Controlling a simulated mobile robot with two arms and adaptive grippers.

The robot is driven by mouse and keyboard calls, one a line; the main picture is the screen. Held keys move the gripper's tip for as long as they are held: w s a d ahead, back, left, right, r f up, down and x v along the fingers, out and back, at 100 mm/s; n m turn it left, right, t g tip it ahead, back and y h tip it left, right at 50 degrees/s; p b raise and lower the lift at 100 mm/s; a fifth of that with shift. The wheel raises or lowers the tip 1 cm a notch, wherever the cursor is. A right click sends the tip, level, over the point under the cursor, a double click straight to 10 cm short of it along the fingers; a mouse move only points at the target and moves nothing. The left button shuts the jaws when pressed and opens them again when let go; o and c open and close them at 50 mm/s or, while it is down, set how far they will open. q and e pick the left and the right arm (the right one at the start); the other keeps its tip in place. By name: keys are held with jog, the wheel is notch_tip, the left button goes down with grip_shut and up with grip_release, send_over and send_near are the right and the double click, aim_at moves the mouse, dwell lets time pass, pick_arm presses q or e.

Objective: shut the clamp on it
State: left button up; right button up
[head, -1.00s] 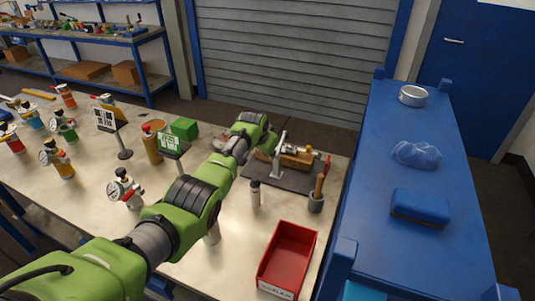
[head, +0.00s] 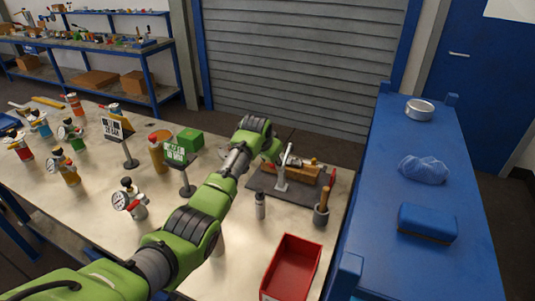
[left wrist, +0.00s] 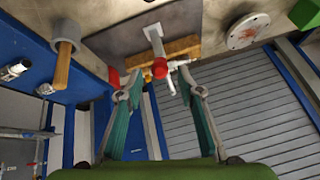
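The white clamp (head: 283,180) stands on a dark base plate (head: 262,185) at the table's far right, beside a wooden block (head: 305,174). Its lever stands raised in the head view. In the left wrist view the clamp's white lever (left wrist: 154,36) ends in a red knob (left wrist: 160,68). My left gripper (left wrist: 158,82) is open, with the knob between and slightly beyond its fingertips; I see no grip on it. In the head view that gripper is mostly hidden behind its own wrist. My right gripper is not in view.
Sign stands and gauge-topped vessels fill the left. A blue bench (head: 400,185) stands at right.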

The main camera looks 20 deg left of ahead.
pick_arm(q)
jog(key=v, duration=0.7)
jog(key=shift+s+r, duration=0.2)
jog(key=shift+c, duration=0.3)
